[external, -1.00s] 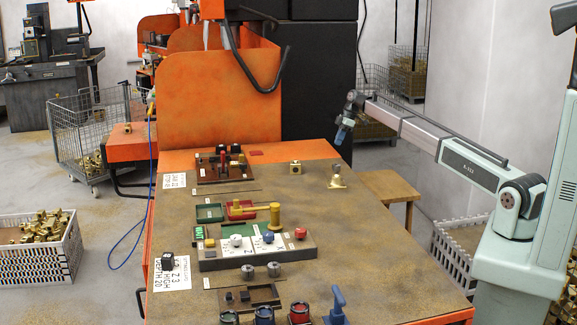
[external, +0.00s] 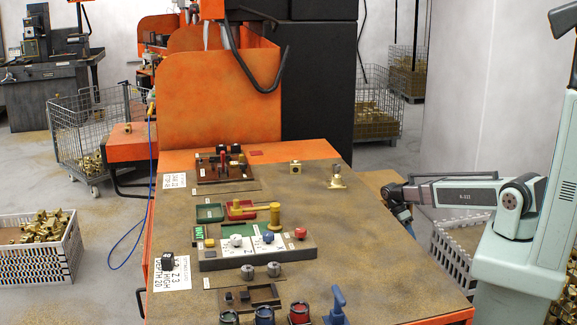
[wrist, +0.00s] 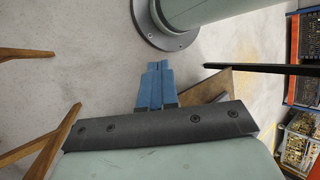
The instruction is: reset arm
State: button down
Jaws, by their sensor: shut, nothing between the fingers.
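My gripper (external: 404,214) hangs beside the right edge of the workbench (external: 240,290) in the external view, at the end of my folded, lowered arm. In the wrist view my blue gripper fingers (wrist: 155,88) are together with nothing between them. They point over the pale floor, towards my own round base flange. The gripper is apart from everything on the bench.
A control panel (external: 262,256) with knobs and a yellow lever stands mid-bench. A brass fitting (external: 337,177) and a small brass block (external: 296,167) sit near the far right. A wooden stool (external: 380,180) is close behind my gripper. Wire bins of brass parts (external: 375,105) stand behind.

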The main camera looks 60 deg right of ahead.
jog(key=s+a+f+m+h, duration=0.2)
jog(key=s+a+f+m, duration=0.6)
jog(key=s+a+f, duration=1.1)
jog(key=shift+s+a+f+m+t, duration=0.2)
jog(key=shift+s+a+m+t, duration=0.15)
jog(key=shift+s+a, duration=0.55)
jog(key=c, duration=1.8)
grip_release()
jog(key=shift+s+d, duration=0.2)
jog(key=shift+d, duration=0.05)
jog(key=shift+c, duration=0.2)
